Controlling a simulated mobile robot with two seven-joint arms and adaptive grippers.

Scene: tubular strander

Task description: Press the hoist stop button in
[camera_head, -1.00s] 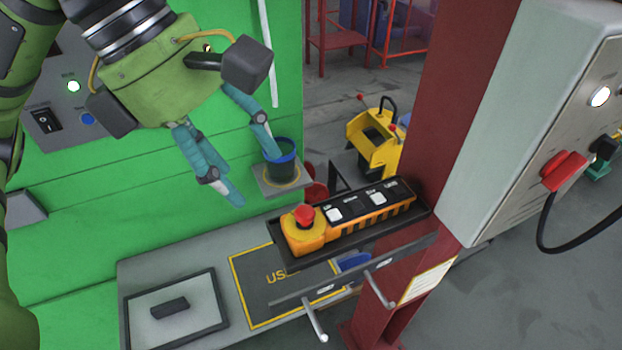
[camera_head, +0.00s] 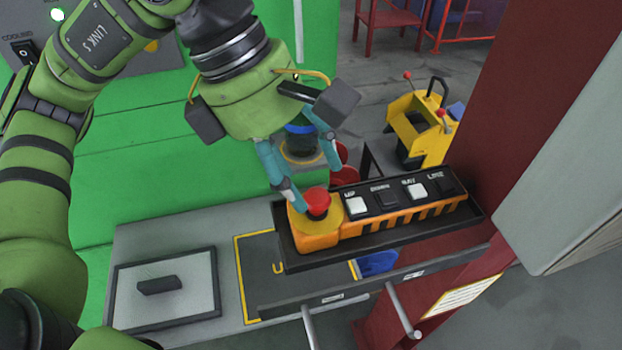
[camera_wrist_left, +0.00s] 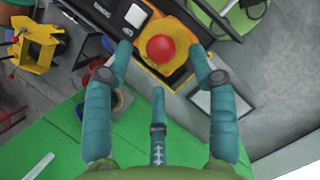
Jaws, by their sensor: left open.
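The hoist stop button is a red mushroom button (camera_head: 317,202) at the left end of a yellow-orange pendant (camera_head: 318,238) that lies in a black tray (camera_head: 392,244). My left gripper (camera_head: 313,178) is open just behind and above the button, its teal fingers pointing down towards it. In the left wrist view the red button (camera_wrist_left: 160,48) shows ahead, between and beyond the spread fingertips (camera_wrist_left: 167,62). I cannot tell whether any finger touches the pendant. My right gripper is in neither view now.
White and black keys (camera_head: 386,197) sit along the pendant. A dark cup (camera_head: 301,143) stands behind my gripper against the green cabinet (camera_head: 140,160). A red post (camera_head: 520,110) and a grey box (camera_head: 575,160) bound the right. Pegs (camera_head: 402,310) stick out below the tray.

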